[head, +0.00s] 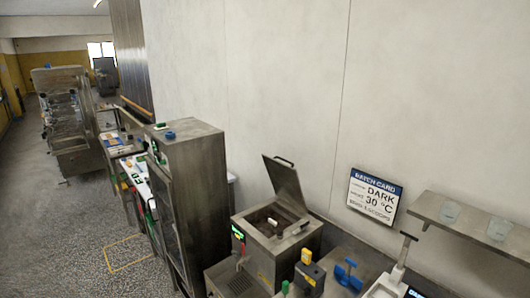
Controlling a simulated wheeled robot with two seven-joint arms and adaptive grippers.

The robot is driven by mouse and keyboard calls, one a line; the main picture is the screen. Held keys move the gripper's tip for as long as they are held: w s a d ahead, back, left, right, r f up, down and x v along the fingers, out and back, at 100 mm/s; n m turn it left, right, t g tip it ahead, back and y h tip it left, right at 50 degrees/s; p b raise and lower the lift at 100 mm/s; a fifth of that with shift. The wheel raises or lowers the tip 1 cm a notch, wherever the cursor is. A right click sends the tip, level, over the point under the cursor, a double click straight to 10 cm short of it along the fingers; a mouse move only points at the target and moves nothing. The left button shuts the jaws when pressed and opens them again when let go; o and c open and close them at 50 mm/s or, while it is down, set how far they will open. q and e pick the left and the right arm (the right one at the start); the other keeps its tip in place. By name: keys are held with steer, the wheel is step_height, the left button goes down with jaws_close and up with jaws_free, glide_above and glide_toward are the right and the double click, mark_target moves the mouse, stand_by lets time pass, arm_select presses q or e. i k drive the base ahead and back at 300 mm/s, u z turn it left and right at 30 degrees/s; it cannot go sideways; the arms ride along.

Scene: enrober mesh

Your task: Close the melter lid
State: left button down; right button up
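The melter (274,243) is a steel box with a square opening in its top, in the lower middle of the head view. Its lid (283,186) stands open, tilted up and leaning back toward the wall, with a handle at its upper edge. A small lit green display (238,234) shows on the melter's left side. The inside of the opening is only partly visible. Neither of my grippers shows in the head view.
A tall steel cabinet (203,190) stands left of the melter. To the right are a blue-handled part (347,274), a batch card (374,196) reading DARK 30 °C and a wall shelf (470,225) with two clear cups. Open floor (80,240) lies at the left.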

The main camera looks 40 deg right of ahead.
mark_target(284, 179)
steer(key=i, duration=1.05)
steer(key=z, duration=1.55)
steer(key=i, duration=0.25)
steer(key=z, duration=1.3)
